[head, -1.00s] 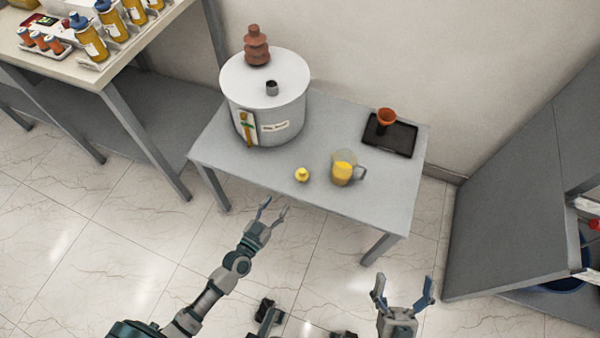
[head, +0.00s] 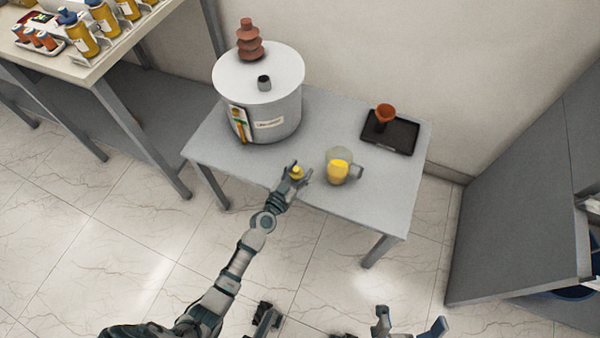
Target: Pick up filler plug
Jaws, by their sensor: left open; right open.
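The filler plug (head: 297,172) is a small yellow piece near the front edge of the grey table, left of the jug. My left gripper (head: 299,174) is open at the table's front edge, with its fingers on either side of the plug. I cannot tell whether the fingers touch it. My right gripper (head: 411,322) is open and empty over the floor at the bottom of the view, partly cut off by the frame. The grey transformer tank (head: 262,95) stands at the table's left with a brown bushing (head: 249,42) and a short dark filler neck (head: 264,82) on its top.
A clear jug (head: 338,168) with yellow liquid stands just right of the plug. A black tray (head: 390,133) with a brown funnel (head: 384,114) lies at the back right of the table (head: 350,208). A bench with several bottles (head: 78,36) is at upper left.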

